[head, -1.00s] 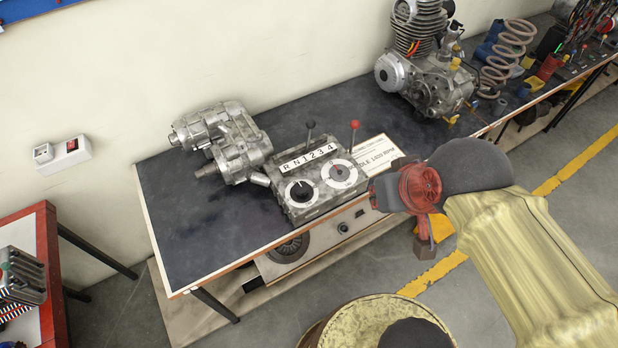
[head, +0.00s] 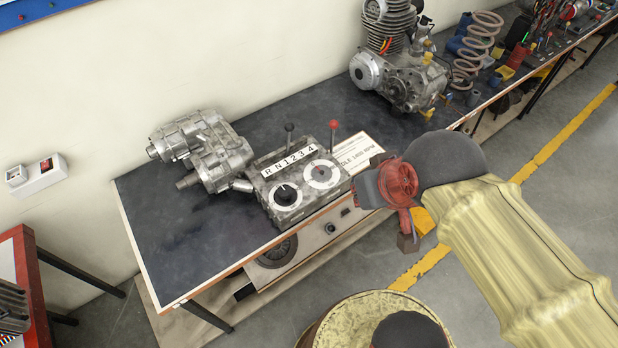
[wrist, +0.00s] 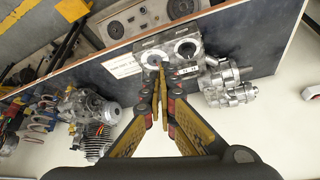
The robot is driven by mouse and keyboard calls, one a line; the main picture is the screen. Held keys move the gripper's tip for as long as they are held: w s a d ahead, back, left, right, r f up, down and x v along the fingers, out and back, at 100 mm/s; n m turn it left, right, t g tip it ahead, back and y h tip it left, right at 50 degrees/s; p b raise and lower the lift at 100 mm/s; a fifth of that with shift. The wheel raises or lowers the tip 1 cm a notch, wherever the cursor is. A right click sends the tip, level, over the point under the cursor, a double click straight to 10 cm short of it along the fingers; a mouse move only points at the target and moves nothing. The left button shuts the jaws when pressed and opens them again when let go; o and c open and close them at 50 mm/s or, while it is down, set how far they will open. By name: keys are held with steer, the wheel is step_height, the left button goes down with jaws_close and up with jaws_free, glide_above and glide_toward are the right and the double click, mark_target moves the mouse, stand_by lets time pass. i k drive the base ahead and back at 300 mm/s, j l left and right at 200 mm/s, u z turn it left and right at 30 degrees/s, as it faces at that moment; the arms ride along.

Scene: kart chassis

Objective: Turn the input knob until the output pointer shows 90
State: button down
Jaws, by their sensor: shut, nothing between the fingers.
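The gearbox control box (head: 268,212) stands on the dark bench top, joined to a grey metal gearbox casing (head: 212,150). The left dial carries a black knob (head: 285,195).
A black-topped lever (head: 289,128) and a red-topped lever (head: 333,125) rise behind the dials. A printed card (head: 358,150) lies right of the box. A motorcycle engine (head: 400,75) and a coil spring (head: 478,50) stand farther right. The bench's left part is clear.

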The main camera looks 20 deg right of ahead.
mark_target(285, 195)
steer(key=j, duration=1.35)
